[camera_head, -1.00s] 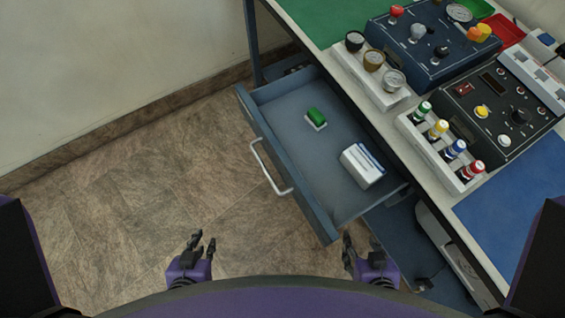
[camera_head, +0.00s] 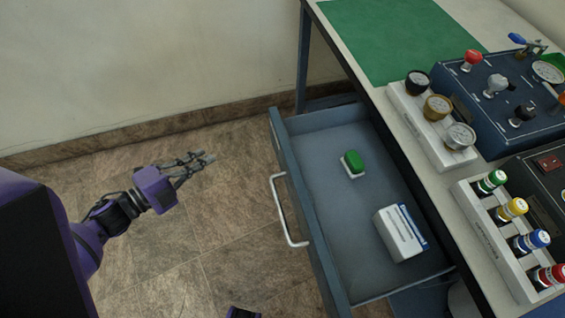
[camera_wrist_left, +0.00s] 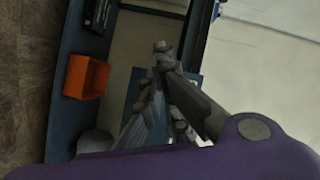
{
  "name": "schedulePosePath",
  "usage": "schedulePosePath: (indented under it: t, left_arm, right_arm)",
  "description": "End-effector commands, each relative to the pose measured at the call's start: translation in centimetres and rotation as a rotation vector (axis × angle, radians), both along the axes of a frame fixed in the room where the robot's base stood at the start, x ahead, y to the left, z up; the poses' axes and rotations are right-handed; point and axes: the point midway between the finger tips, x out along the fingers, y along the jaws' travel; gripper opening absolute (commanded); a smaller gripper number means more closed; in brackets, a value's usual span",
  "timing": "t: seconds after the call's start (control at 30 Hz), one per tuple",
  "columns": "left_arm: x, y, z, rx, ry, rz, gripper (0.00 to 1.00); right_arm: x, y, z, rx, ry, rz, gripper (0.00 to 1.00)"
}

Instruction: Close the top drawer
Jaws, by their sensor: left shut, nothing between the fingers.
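The top drawer (camera_head: 330,190) is blue-grey and pulled out from under the workbench, standing open in the head view. Its front panel (camera_head: 301,205) faces left and carries a pale bar handle (camera_head: 284,212). Inside lie a green block on a white base (camera_head: 353,162) and a white box with a blue edge (camera_head: 399,233). My left gripper (camera_head: 208,160) is shut and empty, left of the drawer front and apart from it, its fingers pointing right. It also shows in the left wrist view (camera_wrist_left: 160,50). My right gripper (camera_head: 242,312) is only a dark sliver at the bottom edge, its fingers unclear.
The bench top holds a green mat (camera_head: 400,38), a rack of gauges (camera_head: 432,115), a rack of coloured bottles (camera_head: 508,235) and a blue control panel (camera_head: 500,100). Tiled floor (camera_head: 195,235) left of the drawer is clear. An orange bin (camera_wrist_left: 86,77) shows in the left wrist view.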

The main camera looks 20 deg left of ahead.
Motion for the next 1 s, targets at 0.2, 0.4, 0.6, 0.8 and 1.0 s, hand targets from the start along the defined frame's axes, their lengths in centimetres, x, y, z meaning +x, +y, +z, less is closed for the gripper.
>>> schedulePosePath:
  t: [0.2, 0.4, 0.6, 0.8, 1.0]
  left_arm:
    - [-2.8, -2.2, 2.9, 0.185, -0.261, -0.383, 0.0]
    - [-5.2, -4.1, 3.9, 0.198, -0.361, -0.502, 0.0]
    - [-3.9, -6.0, 4.1, 0.202, -0.373, -0.505, 0.0]
    - [-1.5, -9.6, 4.2, 0.199, -0.373, -0.503, 0.0]
    - [0.8, -12.9, 4.1, 0.199, -0.37, -0.502, 0.0]
  right_arm:
    - [1.3, 0.2, 0.3, 0.0, -0.023, 0.007, 0.49]
    - [1.0, 0.1, 0.4, -0.003, -0.016, 0.007, 0.49]
    - [0.7, 0.1, 0.6, -0.004, -0.009, 0.007, 0.49]
    - [1.0, 0.1, 1.3, -0.004, -0.019, 0.006, 0.49]
    - [1.0, 0.0, 1.7, -0.006, -0.021, 0.004, 0.49]
